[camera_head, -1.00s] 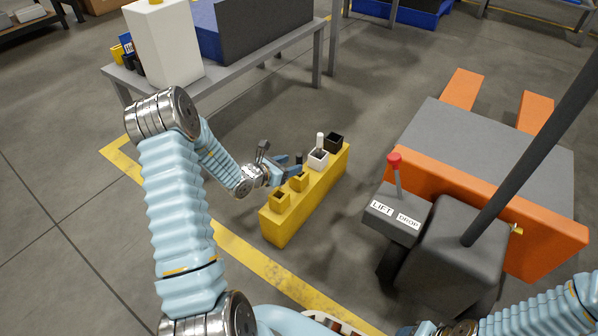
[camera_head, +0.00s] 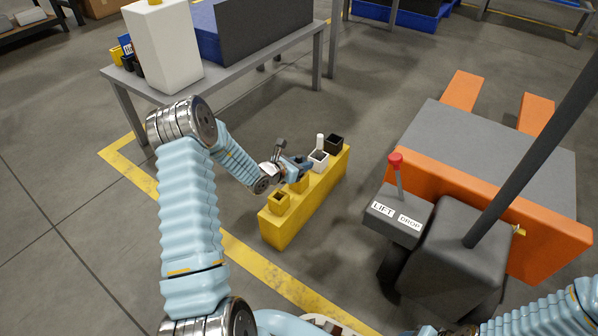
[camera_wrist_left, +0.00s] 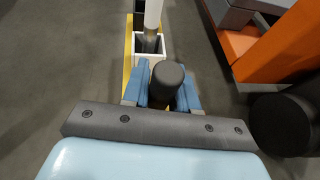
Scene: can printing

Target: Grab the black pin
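The black pin (camera_wrist_left: 167,80) stands upright between the two blue fingers of my left gripper (camera_wrist_left: 166,92) in the left wrist view. The fingers are spread on either side of it, and their lower parts are partly hidden by the pin. In the head view my left gripper (camera_head: 299,166) is over the middle of the yellow block (camera_head: 287,222), and it hides the pin. A white pin (camera_head: 320,141) stands in the white holder (camera_head: 318,161) just beyond; it also shows in the wrist view (camera_wrist_left: 152,15). My right gripper is not seen.
A black holder (camera_head: 334,144) sits at the block's far end and a yellow holder (camera_head: 280,202) at its near end. An orange pallet truck (camera_head: 490,200) stands to the right. A grey table (camera_head: 228,67) with a white box (camera_head: 165,50) stands behind.

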